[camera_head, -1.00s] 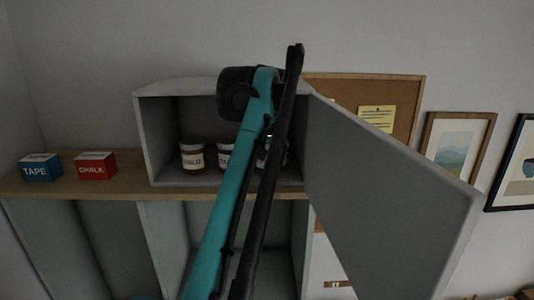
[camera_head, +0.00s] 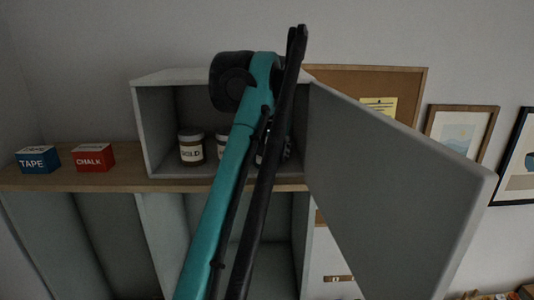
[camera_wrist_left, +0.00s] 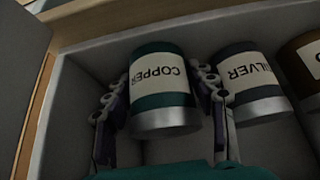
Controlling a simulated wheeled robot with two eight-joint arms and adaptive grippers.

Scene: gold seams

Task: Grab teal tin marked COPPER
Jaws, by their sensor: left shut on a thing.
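The teal tin marked COPPER (camera_wrist_left: 160,88) is in the left wrist view, between the two fingers of my left gripper (camera_wrist_left: 161,100), with its label upside down. The fingers are shut on its sides. The tin is inside the grey cabinet. In the head view my arm crosses in front of the cabinet opening and hides the tin; only a small dark part of the left gripper (camera_head: 287,148) shows beside the arm. My right gripper is not in view.
The SILVER tin (camera_wrist_left: 248,82) stands close beside the right finger, with a brown jar (camera_wrist_left: 304,62) beyond it. The GOLD jar (camera_head: 191,148) is at the cabinet's left. The open door (camera_head: 390,190) bounds the right side. CHALK (camera_head: 92,158) and TAPE (camera_head: 38,160) boxes sit on the shelf.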

